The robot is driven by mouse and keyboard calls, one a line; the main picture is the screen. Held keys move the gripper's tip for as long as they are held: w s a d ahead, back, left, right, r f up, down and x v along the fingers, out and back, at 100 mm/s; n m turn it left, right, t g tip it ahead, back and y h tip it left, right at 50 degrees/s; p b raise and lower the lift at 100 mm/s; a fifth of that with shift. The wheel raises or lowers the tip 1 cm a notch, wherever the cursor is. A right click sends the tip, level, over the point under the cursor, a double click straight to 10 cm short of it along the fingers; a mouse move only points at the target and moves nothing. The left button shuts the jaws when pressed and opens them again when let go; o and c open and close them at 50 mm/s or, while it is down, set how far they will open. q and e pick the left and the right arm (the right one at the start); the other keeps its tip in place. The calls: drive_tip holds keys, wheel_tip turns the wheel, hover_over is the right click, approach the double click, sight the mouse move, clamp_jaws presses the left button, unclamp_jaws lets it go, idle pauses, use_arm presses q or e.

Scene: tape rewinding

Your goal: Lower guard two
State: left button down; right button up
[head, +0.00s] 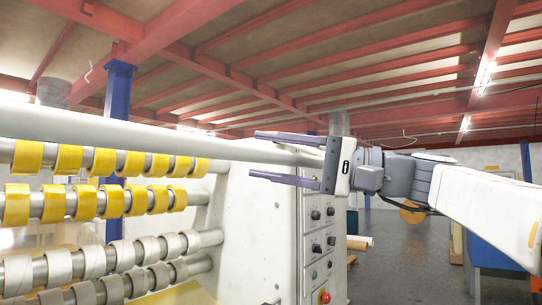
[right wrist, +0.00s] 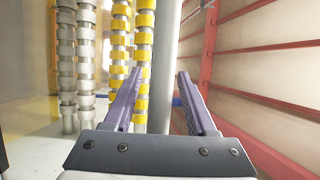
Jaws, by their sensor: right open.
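A long grey guard bar (head: 120,133) runs across the top of the tape machine, above the rolls. No label shows which guard is number two. My right gripper (head: 255,153) comes in from the right with its two purple fingers spread, one above and one below the bar in the head view. In the right wrist view the bar (right wrist: 162,70) passes between the open fingers (right wrist: 156,92), nearer the left one. The fingers are not closed on it, and I cannot tell whether either touches it. My left gripper is not in view.
Yellow tape rolls (head: 70,158) sit on two upper shafts, and pale rolls (head: 95,258) sit on shafts below. The white machine side panel (head: 250,230) carries knobs and a red button (head: 324,297). A blue cabinet (head: 495,250) stands at right; grey floor (head: 400,270) lies between.

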clamp_jaws()
idle(1.4)
